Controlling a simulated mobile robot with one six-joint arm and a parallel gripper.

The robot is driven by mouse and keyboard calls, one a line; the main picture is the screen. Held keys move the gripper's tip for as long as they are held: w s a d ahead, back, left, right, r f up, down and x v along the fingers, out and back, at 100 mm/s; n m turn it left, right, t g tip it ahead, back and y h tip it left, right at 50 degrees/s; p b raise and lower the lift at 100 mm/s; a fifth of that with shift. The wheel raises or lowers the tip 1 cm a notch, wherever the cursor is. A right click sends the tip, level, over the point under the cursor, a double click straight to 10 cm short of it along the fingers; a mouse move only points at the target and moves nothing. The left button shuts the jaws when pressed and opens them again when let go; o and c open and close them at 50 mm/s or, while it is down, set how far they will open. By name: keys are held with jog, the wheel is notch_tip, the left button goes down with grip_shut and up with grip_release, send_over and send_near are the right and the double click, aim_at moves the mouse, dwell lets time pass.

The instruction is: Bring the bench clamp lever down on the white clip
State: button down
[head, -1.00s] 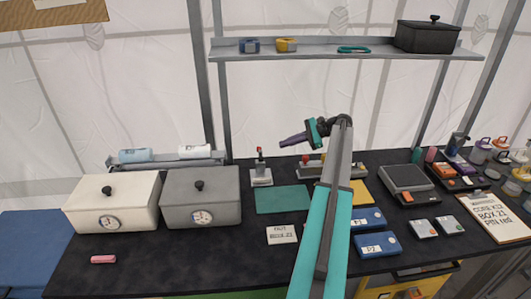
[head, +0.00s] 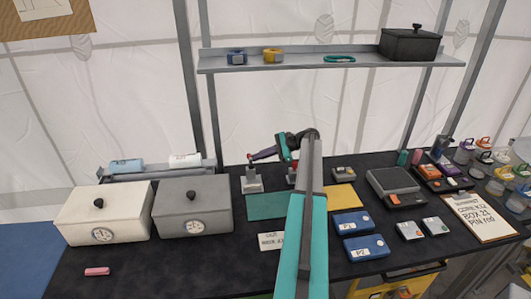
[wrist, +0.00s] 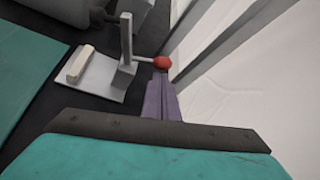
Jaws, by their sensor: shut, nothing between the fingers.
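The bench clamp (head: 252,180) stands at the back of the black bench, behind the green mat. In the wrist view its grey post and lever (wrist: 127,45) show, and the lever ends in a red knob (wrist: 161,62). The lever looks raised. The cream-white clip (wrist: 79,65) lies on the clamp's pale base plate (wrist: 88,82), apart from the lever. My gripper (head: 254,156) is at knob height beside the clamp. Its purple fingers are shut and empty, with their tips at or just short of the knob; I cannot tell whether they touch.
A grey box (head: 192,208) and a white box (head: 105,215) with dials stand left of the clamp. The green mat (head: 267,206) lies bare in front. A shelf (head: 335,62) runs above the back. Blue cases (head: 351,223) lie to the right.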

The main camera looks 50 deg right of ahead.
jog(key=shift+w+a+f, duration=0.3)
jog(key=shift+w+a, duration=0.05)
jog(key=shift+w, duration=0.15)
